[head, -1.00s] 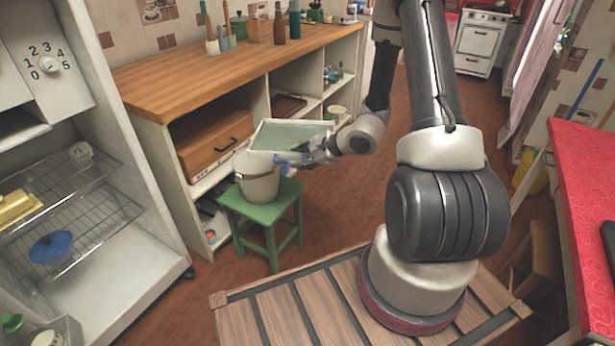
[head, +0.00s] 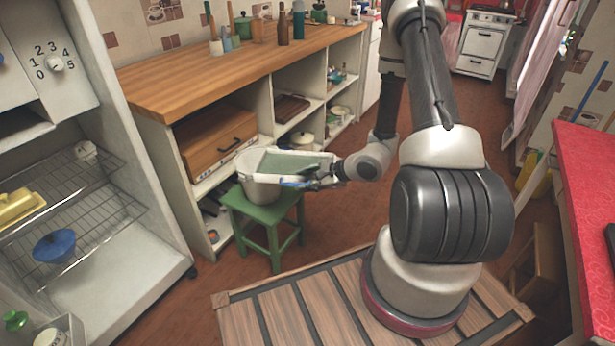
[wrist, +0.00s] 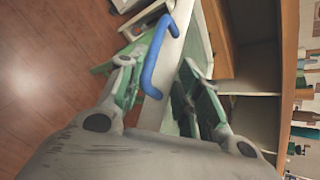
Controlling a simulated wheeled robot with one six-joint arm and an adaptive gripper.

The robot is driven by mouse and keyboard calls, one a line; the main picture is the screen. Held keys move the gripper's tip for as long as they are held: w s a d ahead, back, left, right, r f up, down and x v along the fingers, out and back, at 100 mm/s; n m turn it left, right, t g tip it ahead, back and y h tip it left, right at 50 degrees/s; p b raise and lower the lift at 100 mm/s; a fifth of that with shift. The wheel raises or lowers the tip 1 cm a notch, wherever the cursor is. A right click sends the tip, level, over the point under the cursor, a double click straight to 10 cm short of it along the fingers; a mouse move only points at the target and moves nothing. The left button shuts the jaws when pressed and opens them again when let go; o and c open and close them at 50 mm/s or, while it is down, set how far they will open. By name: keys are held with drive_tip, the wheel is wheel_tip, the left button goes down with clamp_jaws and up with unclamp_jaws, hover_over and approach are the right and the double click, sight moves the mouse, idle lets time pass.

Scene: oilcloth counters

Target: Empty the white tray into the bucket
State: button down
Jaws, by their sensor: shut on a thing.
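The white tray (head: 322,157), with a pale green inside, is held over the stool with its left end above the bucket. No loose contents can be made out in it. Its blue handle (head: 298,183) is on the near side and also shows in the wrist view (wrist: 155,62). The pale grey bucket (head: 258,187) stands upright on the green stool (head: 262,211); its inside is hidden by the tray. My gripper (head: 318,178) is shut on the tray at its right near side. In the wrist view its fingers (wrist: 163,88) lie either side of the tray's pale wall.
The wooden counter (head: 240,60) with open shelves stands behind the stool. A white rack unit (head: 150,255) is at the left and a red-topped counter (head: 590,190) at the right. Red-brown floor around the stool is clear.

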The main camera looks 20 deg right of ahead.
drive_tip(key=shift+f, duration=2.05)
drive_tip(key=w+a+r+g+h, duration=0.1)
drive_tip(key=w+r+g, duration=0.3)
drive_tip(key=r, duration=0.6)
drive_tip(key=w+a+r+m+g+h, duration=0.1)
drive_tip(key=w+r+g, duration=0.3)
drive_tip(key=r, duration=0.6)
drive_tip(key=shift+w+a+r+h, duration=0.3)
drive_tip(key=shift+w+a+h, duration=0.3)
drive_tip(key=shift+a+h, duration=0.15)
idle(3.2)
